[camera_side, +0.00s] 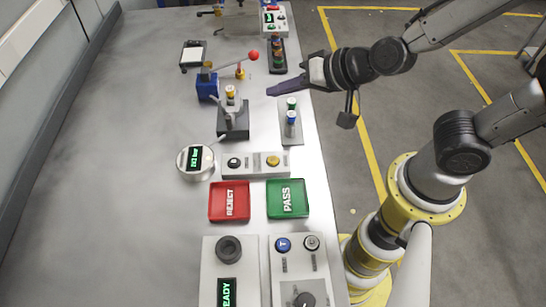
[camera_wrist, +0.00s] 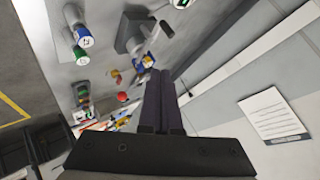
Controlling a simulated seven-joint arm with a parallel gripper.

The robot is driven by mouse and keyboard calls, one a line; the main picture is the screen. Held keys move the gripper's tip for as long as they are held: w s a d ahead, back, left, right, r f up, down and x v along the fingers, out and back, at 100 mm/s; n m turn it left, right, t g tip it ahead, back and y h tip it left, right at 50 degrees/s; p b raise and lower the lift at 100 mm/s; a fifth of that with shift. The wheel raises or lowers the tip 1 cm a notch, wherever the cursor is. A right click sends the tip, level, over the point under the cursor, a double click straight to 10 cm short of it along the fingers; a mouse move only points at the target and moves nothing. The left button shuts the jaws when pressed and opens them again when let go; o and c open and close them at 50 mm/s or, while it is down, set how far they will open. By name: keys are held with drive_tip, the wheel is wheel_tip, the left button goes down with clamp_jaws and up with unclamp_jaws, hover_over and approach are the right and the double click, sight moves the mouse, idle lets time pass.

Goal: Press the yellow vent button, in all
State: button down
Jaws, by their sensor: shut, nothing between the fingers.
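The yellow button (camera_side: 273,161) sits on the right part of a grey two-button box (camera_side: 255,166) near the middle of the bench in the side view. A black button (camera_side: 234,162) is on the same box's left part. My gripper (camera_side: 269,92) is farther back, above the bench's right edge, with its dark fingers pointing left. It is shut and empty, apart from the yellow button. In the wrist view my fingers (camera_wrist: 157,76) lie together side by side. I cannot make out the yellow button in the wrist view.
A round gauge (camera_side: 195,161) stands left of the button box. Red REJECT (camera_side: 229,201) and green PASS (camera_side: 288,198) trays lie in front of it. Behind it are a small vial stand (camera_side: 291,130), a fixture (camera_side: 232,118) and a red-knobbed lever (camera_side: 253,55). The bench's left side is clear.

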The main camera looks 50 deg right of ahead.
drive_tip(key=n+g, duration=0.1)
hover_over(277, 162)
wheel_tip(277, 162, down, 4)
drive_tip(key=f, duration=0.1)
drive_tip(key=shift+r+n+y, duration=0.25)
drive_tip(key=shift+n+y, duration=0.05)
drive_tip(key=shift+f, duration=4.4)
drive_tip(key=shift+f, duration=0.15)
drive_tip(key=shift+f, duration=0.25)
